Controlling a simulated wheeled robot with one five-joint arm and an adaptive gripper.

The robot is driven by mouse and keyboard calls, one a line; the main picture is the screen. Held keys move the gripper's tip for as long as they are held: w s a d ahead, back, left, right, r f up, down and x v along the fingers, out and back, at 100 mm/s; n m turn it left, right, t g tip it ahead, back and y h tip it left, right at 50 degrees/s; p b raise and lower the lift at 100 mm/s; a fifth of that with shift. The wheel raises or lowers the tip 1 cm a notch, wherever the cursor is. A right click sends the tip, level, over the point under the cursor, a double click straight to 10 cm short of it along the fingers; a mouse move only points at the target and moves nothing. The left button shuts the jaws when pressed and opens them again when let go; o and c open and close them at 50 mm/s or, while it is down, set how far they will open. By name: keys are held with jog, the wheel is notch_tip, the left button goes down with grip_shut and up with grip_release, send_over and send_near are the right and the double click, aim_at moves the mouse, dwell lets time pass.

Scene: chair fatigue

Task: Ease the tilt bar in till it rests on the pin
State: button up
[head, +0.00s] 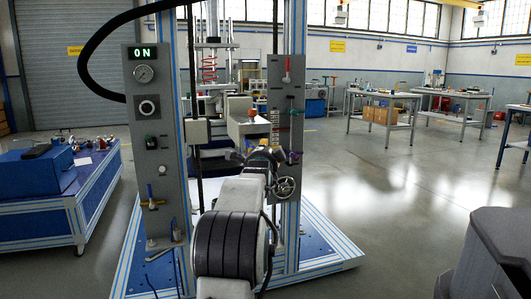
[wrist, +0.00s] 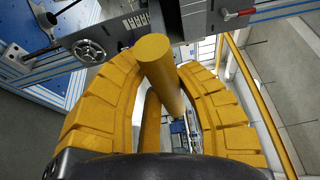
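A thick yellow round bar (wrist: 160,68), which I take for the tilt bar, runs between the two ribbed yellow fingers of my gripper (wrist: 158,72) in the wrist view. The fingers lie close against both its sides, and its round end points up toward the grey panel. In the head view my arm reaches to the front of the test stand, and its own links hide most of the gripper. A small orange end (head: 252,112) shows on a grey block there; I cannot tell whether it is the same bar. I cannot make out the pin.
The stand's right panel (head: 274,75) carries a red-handled lever (head: 287,70) and a handwheel (head: 285,187), close beside my arm. The left panel (head: 146,180) has a lit "ON" display. A blue cart (head: 35,215) stands at left. Open floor lies to the right.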

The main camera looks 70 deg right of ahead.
jog(key=o, duration=0.6)
jog(key=shift+a, duration=0.1)
jog(key=v, duration=1.2)
dwell(0.7)
